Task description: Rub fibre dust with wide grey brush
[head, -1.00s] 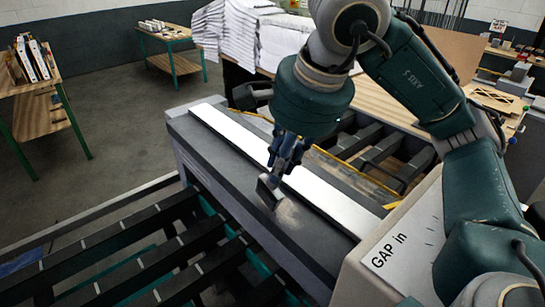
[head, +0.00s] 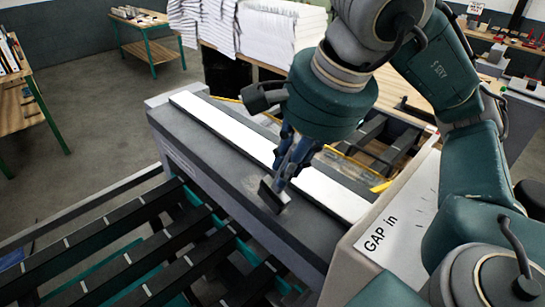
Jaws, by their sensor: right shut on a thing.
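My right gripper (head: 285,168) is shut on the grey brush (head: 274,196), whose wide dark head points down and tilts a little. The brush head is at the dark grey top of the machine bed (head: 215,162), on the near side of the white strip; it looks to be touching, though the contact edge is hard to see. A faint pale patch of fibre dust (head: 251,184) shows on the grey top just left of the brush. Any dust under or behind the brush is hidden. My left gripper is not in view.
The white strip (head: 225,128) runs along the bed. A pale box marked "GAP in" (head: 385,235) stands at the bed's right end. Dark slatted rails (head: 130,255) lie in front. Stacked white sheets (head: 280,35) stand behind. The floor at left (head: 95,150) is open.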

